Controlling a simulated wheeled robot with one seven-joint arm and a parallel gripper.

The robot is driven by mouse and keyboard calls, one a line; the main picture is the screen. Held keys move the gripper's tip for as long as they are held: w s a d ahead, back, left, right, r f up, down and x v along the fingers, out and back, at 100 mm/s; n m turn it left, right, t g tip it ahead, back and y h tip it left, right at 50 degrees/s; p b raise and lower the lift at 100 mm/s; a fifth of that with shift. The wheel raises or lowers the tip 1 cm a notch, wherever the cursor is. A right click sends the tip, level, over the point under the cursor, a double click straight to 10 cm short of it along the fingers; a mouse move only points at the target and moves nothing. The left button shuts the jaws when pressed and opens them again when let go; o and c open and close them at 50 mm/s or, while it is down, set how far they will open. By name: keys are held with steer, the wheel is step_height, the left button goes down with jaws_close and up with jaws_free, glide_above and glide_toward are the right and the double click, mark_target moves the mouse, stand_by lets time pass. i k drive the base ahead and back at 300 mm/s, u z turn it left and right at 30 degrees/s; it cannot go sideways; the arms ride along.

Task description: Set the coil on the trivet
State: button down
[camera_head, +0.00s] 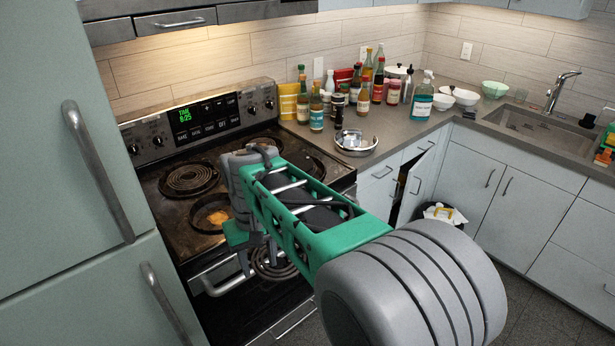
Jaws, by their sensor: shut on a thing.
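My gripper (253,243) hangs at the front edge of the stove, its green fingers partly hidden by my arm. It is shut on a dark spiral coil (272,266), which hangs below the fingers in front of the oven door. The coil's upper part is hidden behind the gripper. I cannot make out a trivet for sure. A shiny round metal piece (355,144) lies on the counter right of the stove; I cannot tell what it is.
Another coil (189,179) sits at the back left of the stove (160,240). Several bottles (317,108) crowd the counter's back. Bare counter (400,130) lies right of the metal piece. A cabinet door (416,184) stands ajar, with a bin (444,216) beside it.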

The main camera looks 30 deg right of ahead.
mark_target(301, 163)
steer(key=z, duration=1.95)
steer(key=i, duration=1.45)
steer(key=u, duration=2.3)
steer(key=i, duration=0.5)
steer(key=u, duration=0.05)
